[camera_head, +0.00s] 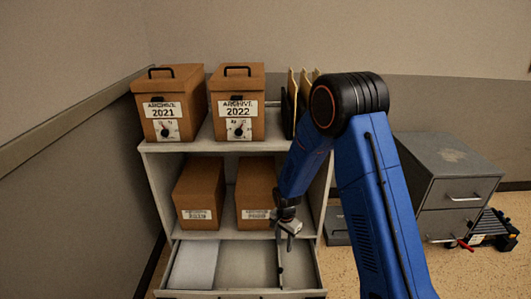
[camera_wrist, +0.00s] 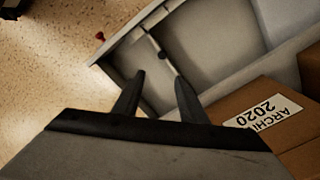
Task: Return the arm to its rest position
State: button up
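My blue arm (camera_head: 370,200) reaches down in front of the shelf unit, bent at its black elbow joint. My gripper (camera_head: 290,241) hangs over the right part of the pulled-out bottom drawer (camera_head: 240,293). In the wrist view my gripper (camera_wrist: 160,84) has its two dark fingers apart, with nothing visible between them. The drawer (camera_wrist: 118,52) lies beyond the fingertips in that view. An archive box labelled 2020 (camera_wrist: 285,125) is close on the right of the fingers.
The shelf unit (camera_head: 210,146) carries archive boxes 2021 (camera_head: 165,95) and 2022 (camera_head: 245,95), upright folders (camera_head: 304,80) and two lower boxes (camera_head: 199,190). A pale flat item (camera_head: 194,265) lies in the drawer's left part. A grey cabinet (camera_head: 447,180) stands right, with dark clutter (camera_head: 492,228) beside it.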

jog(key=s+d+r+n+t, duration=0.15)
jog(key=s+d+r, duration=0.25)
jog(key=r, duration=0.6)
jog(key=s+d+r+n, duration=0.2)
jog(key=s+d+r, duration=0.15)
jog(key=r, duration=0.55)
jog(key=s+d+r+n+t, duration=0.1)
jog(key=s+d+r, duration=0.3)
jog(key=r, duration=0.6)
jog(key=s+d+r+n, duration=0.1)
jog(key=s+d+r, duration=0.1)
jog(key=s, duration=0.6)
jog(key=s+d+r+n+t, duration=0.1)
jog(key=s+d+r+n, duration=0.1)
jog(key=s+r, duration=0.2)
jog(key=s+d+r+n+t, duration=0.1)
jog(key=s+r, duration=0.3)
jog(key=s, duration=0.7)
jog(key=shift+s+d+n, duration=0.3)
jog(key=shift+d+n, duration=0.15)
jog(key=shift+c, duration=0.5)
